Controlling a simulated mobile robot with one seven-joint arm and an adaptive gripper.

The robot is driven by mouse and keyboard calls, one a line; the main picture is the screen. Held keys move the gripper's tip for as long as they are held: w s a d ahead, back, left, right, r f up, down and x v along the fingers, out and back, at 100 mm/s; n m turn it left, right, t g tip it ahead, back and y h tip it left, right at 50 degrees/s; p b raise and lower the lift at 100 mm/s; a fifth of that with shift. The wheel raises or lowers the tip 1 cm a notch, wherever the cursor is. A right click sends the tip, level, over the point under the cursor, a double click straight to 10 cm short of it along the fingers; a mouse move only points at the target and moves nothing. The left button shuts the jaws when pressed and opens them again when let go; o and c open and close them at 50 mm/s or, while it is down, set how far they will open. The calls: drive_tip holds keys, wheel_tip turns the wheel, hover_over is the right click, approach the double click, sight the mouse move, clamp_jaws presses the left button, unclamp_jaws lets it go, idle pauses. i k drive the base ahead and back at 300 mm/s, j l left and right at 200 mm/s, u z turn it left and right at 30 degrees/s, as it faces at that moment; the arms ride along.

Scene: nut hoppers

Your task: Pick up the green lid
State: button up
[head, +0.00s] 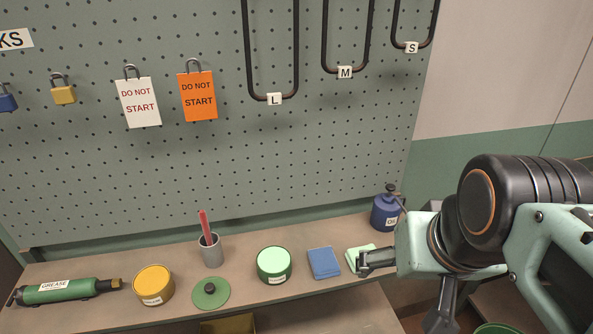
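The green lid (222,294) is a flat dark green disc with a black knob in its middle. It lies on the shelf near the front edge, left of centre in the head view. My gripper (362,263) is well to the right of the lid, by a light green folded cloth (358,252) that it partly covers. The gripper is apart from the lid. Its fingers show small and from the side, so I cannot tell whether they are open or hold anything.
A light green tin (274,263) and a blue cloth (324,262) lie between the lid and my gripper. A yellow tin (153,284) is left of the lid, and a grey cup (211,252) stands behind it. A blue oil can (384,213) stands behind my gripper. A pegboard (190,165) rises behind.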

sight(211, 292)
drive_tip(key=u, duration=1.45)
drive_tip(key=l+z, duration=0.35)
drive_tip(key=k, duration=0.3)
